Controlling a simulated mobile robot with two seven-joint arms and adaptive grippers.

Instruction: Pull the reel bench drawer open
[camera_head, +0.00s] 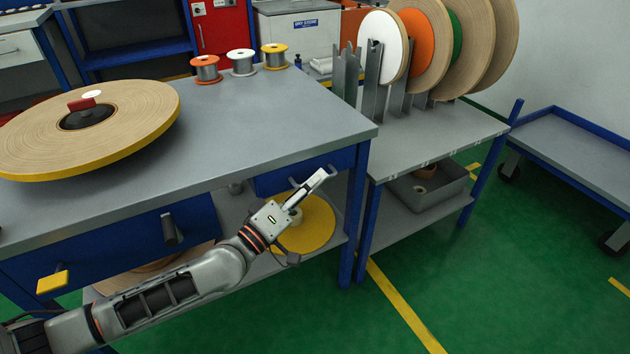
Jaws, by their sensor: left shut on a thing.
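The reel bench (245,130) has a grey top and blue fronts under its front edge. A blue drawer front (277,181) shows under the right part of the top, and it looks about flush with the bench. My left gripper (322,178) is at this front, shut on its grey handle (331,169). The fingers hide much of the handle. My right gripper is out of view.
A large tape reel (140,110) lies on the bench, with small spools (242,62) behind. Another blue front (110,240) is at left. A yellow reel (318,226) lies on the lower shelf. A rack table (440,140) stands right; green floor (480,290) is clear in front.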

